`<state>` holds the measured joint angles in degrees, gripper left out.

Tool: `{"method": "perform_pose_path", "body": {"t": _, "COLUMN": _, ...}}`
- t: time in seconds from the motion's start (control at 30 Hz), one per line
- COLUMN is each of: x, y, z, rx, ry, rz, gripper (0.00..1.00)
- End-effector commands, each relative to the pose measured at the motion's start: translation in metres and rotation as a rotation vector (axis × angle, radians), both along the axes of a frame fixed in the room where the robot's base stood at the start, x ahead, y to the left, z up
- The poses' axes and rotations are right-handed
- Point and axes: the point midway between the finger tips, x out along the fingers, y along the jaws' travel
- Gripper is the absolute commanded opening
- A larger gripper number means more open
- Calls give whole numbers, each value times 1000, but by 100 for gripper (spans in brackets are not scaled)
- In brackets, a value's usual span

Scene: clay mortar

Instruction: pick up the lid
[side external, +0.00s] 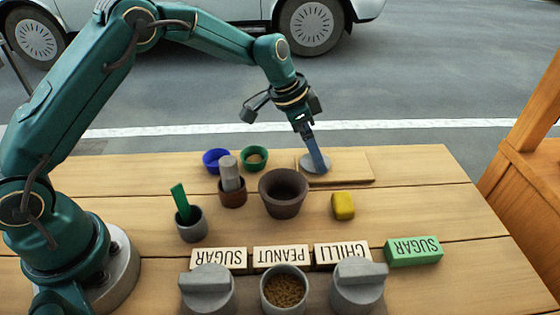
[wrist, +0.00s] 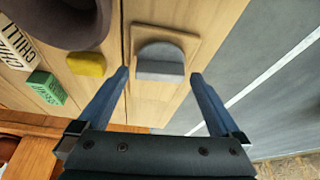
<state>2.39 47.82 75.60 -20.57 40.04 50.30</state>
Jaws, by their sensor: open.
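The lid (wrist: 160,50) is a grey disc with a thick bar handle. It lies on a thin wooden board at the back of the table. In the side view the lid (side external: 309,167) is partly hidden by my gripper (side external: 319,166). My gripper is open and points down at the lid, with one blue finger hiding the other. In the wrist view the lid's handle shows between the two spread fingertips of my gripper (wrist: 159,75). I cannot tell whether the fingers touch the lid or board.
The wooden board (side external: 355,168) has bare room right of the lid. A brown mortar (side external: 283,205) and yellow block (side external: 343,206) stand in front. An open jar (side external: 284,305) of brown bits stands between two lidded jars (side external: 208,300) (side external: 357,298). Lettered blocks (side external: 281,258) stand behind them.

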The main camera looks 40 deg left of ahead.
Motion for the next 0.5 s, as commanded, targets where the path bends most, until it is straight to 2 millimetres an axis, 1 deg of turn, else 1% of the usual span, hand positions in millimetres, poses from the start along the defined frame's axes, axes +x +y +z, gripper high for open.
{"method": "perform_pose_path", "body": {"t": 0.03, "x": 2, "y": -1, "z": -6, "rx": 1, "ry": 2, "rz": 0, "gripper": 100}}
{"method": "perform_pose_path", "body": {"t": 0.2, "x": 6, "y": -4, "z": -17, "rx": 0, "ry": 0, "rz": 1, "gripper": 100}}
{"method": "perform_pose_path", "body": {"t": 0.5, "x": 7, "y": -5, "z": -19, "rx": 0, "ry": -1, "rz": 1, "gripper": 100}}
